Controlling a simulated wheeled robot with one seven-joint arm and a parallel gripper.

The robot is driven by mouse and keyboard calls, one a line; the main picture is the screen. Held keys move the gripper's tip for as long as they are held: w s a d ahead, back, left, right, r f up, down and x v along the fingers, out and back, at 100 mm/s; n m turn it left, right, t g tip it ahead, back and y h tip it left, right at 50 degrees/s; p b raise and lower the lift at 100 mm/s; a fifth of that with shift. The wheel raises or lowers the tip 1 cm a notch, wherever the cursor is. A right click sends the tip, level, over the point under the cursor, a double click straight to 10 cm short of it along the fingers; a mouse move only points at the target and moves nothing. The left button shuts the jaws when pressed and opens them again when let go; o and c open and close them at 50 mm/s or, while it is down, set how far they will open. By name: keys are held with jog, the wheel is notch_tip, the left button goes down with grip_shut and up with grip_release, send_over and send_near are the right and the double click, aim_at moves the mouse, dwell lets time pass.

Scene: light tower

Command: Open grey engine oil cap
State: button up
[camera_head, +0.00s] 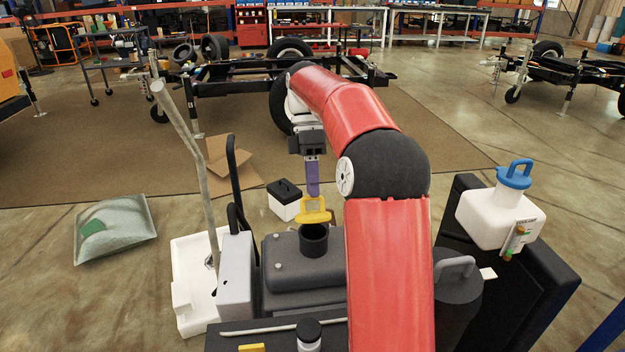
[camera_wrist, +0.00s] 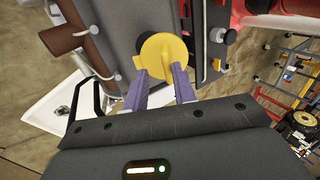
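A grey loop-handled cap (camera_head: 455,268) sits on a dark round container at the right of the machine, partly hidden behind my red arm. I cannot pick it out surely in the wrist view. My gripper (camera_head: 313,195) points straight down over a yellow cap (camera_head: 313,213), well left of the grey one. The yellow cap is at the top of a black filler neck (camera_head: 313,240); I cannot tell whether it is seated. In the wrist view the purple fingers (camera_wrist: 161,70) are spread apart, with the yellow cap (camera_wrist: 165,52) at their tips. I see no firm grip on it.
A white bottle with a blue cap (camera_head: 490,220) stands at the right. A black-lidded canister (camera_head: 308,335) is at the front. A slanting pipe (camera_head: 190,150) and an upright black handle (camera_head: 231,185) rise left of the gripper. A white tray (camera_head: 185,260) lies at left.

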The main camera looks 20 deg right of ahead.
jog(key=shift+o, duration=0.6)
jog(key=shift+r, duration=0.15)
jog(key=shift+s, duration=0.1)
